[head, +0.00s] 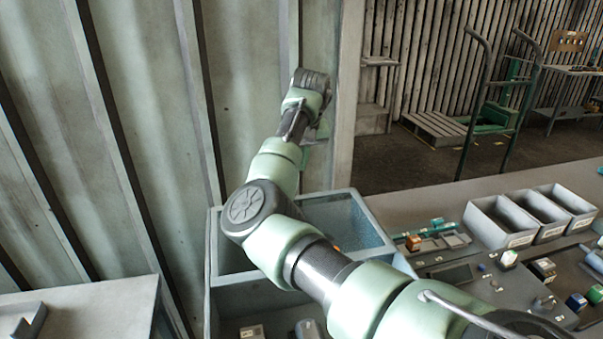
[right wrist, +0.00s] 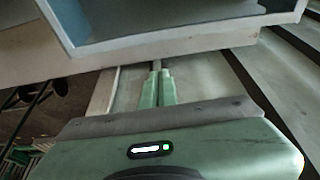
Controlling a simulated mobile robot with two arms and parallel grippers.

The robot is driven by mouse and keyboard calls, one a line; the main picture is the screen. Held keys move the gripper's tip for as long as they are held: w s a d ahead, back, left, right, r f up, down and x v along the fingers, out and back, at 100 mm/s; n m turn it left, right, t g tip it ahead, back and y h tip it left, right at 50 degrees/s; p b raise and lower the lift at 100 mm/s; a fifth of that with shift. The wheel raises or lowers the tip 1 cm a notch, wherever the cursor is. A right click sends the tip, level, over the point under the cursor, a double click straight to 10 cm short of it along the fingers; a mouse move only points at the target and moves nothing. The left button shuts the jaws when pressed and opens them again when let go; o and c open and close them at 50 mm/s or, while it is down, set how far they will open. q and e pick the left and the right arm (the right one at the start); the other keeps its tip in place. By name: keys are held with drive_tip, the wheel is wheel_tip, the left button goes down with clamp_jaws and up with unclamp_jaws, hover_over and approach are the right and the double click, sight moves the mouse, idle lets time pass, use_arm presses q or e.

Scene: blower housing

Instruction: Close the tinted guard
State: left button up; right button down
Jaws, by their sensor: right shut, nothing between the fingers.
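A bluish, see-through pane in a grey frame, which looks like the tinted guard (head: 352,222), shows behind my right arm in the head view. The arm hides its middle, and I cannot tell its exact angle. A blue pane with a pale grey rim also crosses the top of the right wrist view (right wrist: 160,22). My right gripper (right wrist: 157,76) is shut and empty, its two green fingers side by side just below that rim in the picture. I see no clear contact. In the head view the gripper end is beyond the frame, mostly hidden by the wrist. My left gripper is out of view.
Grey bins (head: 500,222) stand on the workbench at right, with several small coloured parts in front. A ribbed wall (head: 120,110) rises close behind at left. A grey ledge (head: 90,308) is at lower left. A green hand cart (head: 490,115) stands farther back.

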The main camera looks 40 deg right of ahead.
drive_tip(key=p+x, duration=0.2)
drive_tip(key=x, duration=0.7)
drive_tip(key=s, duration=0.1)
drive_tip(key=s+a+p, duration=0.2)
drive_tip(key=s, duration=0.1)
